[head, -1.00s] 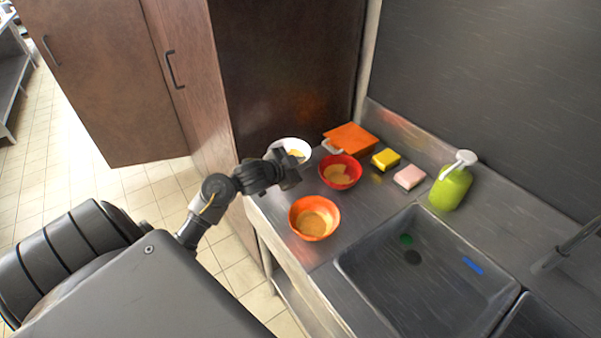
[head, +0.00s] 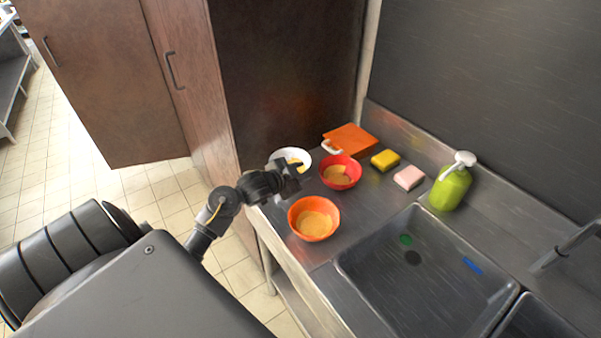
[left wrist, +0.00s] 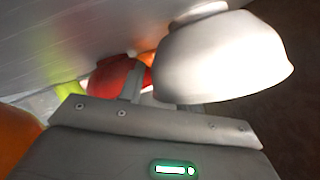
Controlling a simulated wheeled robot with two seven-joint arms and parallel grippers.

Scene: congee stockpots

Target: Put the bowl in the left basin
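A white bowl (head: 283,154) with some tan food stands at the back left of the counter, upright, partly behind my left gripper (head: 291,174). In the left wrist view the white bowl (left wrist: 225,55) is large and close, its rim near the gripper's palm. One finger (left wrist: 133,85) shows to the left of it with a small gap; the other is hidden. The gripper looks open. A red bowl (head: 341,182) and an orange bowl (head: 314,234), both with tan food, stand beside it. The left basin (head: 375,290) is empty apart from coloured spots on its floor. My right gripper is not in view.
An orange board (head: 351,138), a yellow sponge (head: 385,159), a pink sponge (head: 409,178) and a green soap bottle (head: 450,189) stand along the back. A second basin (head: 535,318) and a tap (head: 565,247) are at the right.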

